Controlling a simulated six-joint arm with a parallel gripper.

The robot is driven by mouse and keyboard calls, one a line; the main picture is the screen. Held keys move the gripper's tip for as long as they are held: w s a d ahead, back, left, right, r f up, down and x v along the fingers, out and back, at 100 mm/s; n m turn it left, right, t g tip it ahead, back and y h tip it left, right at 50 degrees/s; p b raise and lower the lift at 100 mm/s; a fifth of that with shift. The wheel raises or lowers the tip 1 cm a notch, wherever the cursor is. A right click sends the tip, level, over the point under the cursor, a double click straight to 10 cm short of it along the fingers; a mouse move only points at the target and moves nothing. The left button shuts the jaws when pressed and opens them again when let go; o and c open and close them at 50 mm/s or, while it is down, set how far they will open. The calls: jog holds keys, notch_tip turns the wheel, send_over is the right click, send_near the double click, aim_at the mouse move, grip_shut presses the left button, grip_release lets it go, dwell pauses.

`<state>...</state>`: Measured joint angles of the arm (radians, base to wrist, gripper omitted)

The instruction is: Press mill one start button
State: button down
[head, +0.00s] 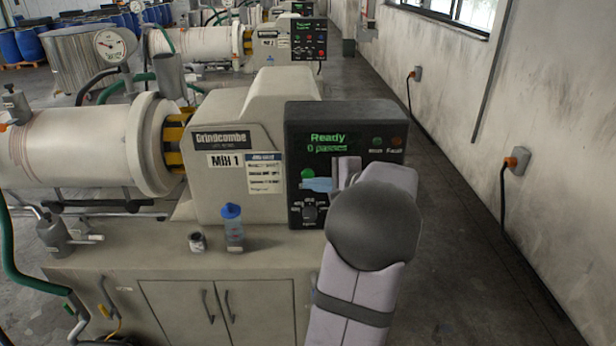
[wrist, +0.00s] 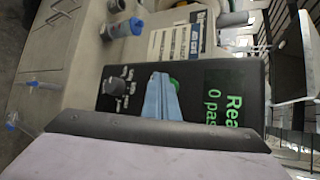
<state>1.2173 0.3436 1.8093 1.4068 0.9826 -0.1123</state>
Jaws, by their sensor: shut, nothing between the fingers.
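Mill one (head: 262,130) carries a "Mill 1" label and a dark control panel (head: 345,118). Its screen reads "Ready" and "0 passes". A green button (head: 307,173) sits low on the panel's left side; it also shows in the wrist view (wrist: 174,83), partly hidden behind my fingers. My gripper (head: 308,185) is shut and empty, its light-blue fingertips in front of the panel right beside the green button. The fingers show in the wrist view (wrist: 158,80) too. I cannot tell whether the tips touch the button or panel. My arm hides the panel's lower right.
A black selector knob (head: 309,212) sits below the green button. A blue-capped bottle (head: 233,228) and a small jar (head: 198,241) stand on the bench left of the panel. A second mill (head: 268,45) stands behind. The aisle floor on the right is clear.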

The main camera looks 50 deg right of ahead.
jog(key=shift+w, duration=0.1)
dwell(0.6)
jog(key=shift+w+d, duration=0.2)
jog(key=shift+d, duration=0.05)
jog(key=shift+w+d, duration=0.35)
jog(key=shift+d, duration=0.05)
dwell(1.0)
jog(key=shift+s+a+b, duration=0.1)
jog(key=shift+b, duration=0.25)
jog(key=shift+s+a+b, duration=0.5)
jog(key=shift+a, duration=0.05)
jog(key=shift+s+a, duration=0.1)
jog(key=shift+s+a+b, duration=1.3)
jog(key=shift+s+a, duration=0.4)
